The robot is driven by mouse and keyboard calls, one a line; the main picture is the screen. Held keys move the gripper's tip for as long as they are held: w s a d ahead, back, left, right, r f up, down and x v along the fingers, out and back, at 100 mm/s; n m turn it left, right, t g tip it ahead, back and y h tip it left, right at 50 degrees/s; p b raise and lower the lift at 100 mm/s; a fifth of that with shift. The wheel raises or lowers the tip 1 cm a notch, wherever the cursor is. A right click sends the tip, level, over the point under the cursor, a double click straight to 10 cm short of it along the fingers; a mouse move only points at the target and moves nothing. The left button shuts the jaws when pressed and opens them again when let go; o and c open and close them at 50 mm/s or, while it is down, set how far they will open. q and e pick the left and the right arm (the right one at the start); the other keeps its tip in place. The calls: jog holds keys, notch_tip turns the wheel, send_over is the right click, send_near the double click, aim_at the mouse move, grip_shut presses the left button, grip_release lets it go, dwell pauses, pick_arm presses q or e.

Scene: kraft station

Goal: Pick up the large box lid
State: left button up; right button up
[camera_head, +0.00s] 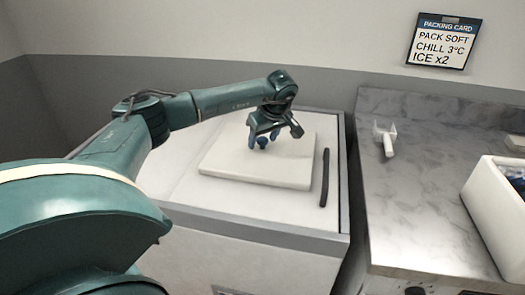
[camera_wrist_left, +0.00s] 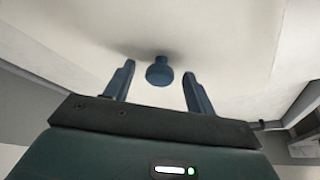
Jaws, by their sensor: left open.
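The large box lid (camera_head: 231,170) is a flat, pale cream slab. It lies on the white top of a chest-like unit in the head view, and its surface fills much of the left wrist view (camera_wrist_left: 232,45). A round blue knob (camera_wrist_left: 159,71) stands up from the lid. My left gripper (camera_head: 262,142) is over the lid at the knob, pointing down. In the left wrist view its two fingers (camera_wrist_left: 156,84) are apart, with the knob between and slightly beyond their tips. I see no clear contact. My right gripper does not show.
The white unit top (camera_head: 165,180) has a dark bar handle (camera_head: 324,178) right of the lid. A marble counter (camera_head: 420,200) at right holds a white scoop (camera_head: 387,140) and an open white box (camera_head: 490,215). A packing card (camera_head: 443,41) hangs on the wall.

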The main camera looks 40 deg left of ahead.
pick_arm(q)
jog(key=shift+c, duration=0.4)
grip_shut()
